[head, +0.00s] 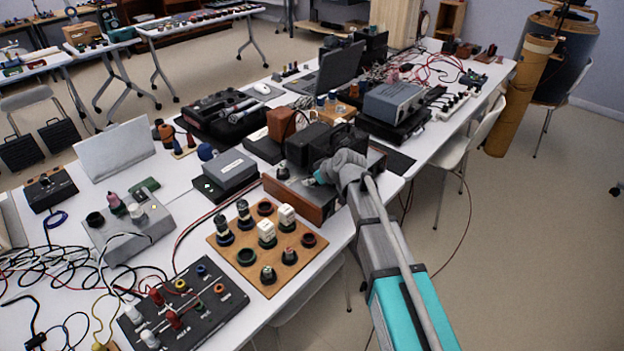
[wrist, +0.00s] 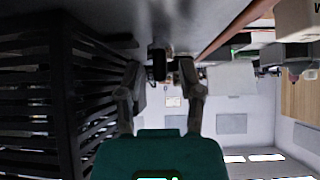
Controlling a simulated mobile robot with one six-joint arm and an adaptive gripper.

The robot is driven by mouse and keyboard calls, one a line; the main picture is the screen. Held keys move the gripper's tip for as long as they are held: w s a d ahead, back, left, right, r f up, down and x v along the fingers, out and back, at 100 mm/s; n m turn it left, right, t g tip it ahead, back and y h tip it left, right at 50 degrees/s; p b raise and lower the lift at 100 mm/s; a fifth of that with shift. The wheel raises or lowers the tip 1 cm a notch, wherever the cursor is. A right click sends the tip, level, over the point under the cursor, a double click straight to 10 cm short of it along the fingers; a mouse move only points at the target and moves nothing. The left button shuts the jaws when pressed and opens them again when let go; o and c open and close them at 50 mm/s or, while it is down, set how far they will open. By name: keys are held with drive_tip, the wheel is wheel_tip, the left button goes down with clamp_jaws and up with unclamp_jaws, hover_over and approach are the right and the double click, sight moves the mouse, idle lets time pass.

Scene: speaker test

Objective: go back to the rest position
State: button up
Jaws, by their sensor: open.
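My arm reaches from the lower right of the head view to the long white table (head: 335,236). Its grey wrist is bent beside a black box-shaped device near the table's right edge. Only a small teal part of my gripper shows there, and its fingertips cannot be made out. In the wrist view my gripper (wrist: 159,70) has its two grey fingers apart above its teal body. I see nothing held between them, only dark shapes beyond. A black slatted or finned thing (wrist: 35,95) fills the left of the wrist view, close to the left finger.
A wooden board (head: 228,250) with several knobs and pieces lies in front of the wrist. A grey box (head: 230,170), a laptop (head: 335,70), a grey instrument (head: 393,102) and loose cables crowd the table. A white chair (head: 470,143) stands right. Floor at the lower right is clear.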

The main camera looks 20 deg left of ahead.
drive_tip(key=shift+r, duration=0.1)
wheel_tip(320, 180, up, 9)
drive_tip(key=p, duration=0.9)
drive_tip(key=shift+r, duration=0.1)
drive_tip(key=shift+r+p, duration=0.2)
drive_tip(key=shift+p, duration=0.2)
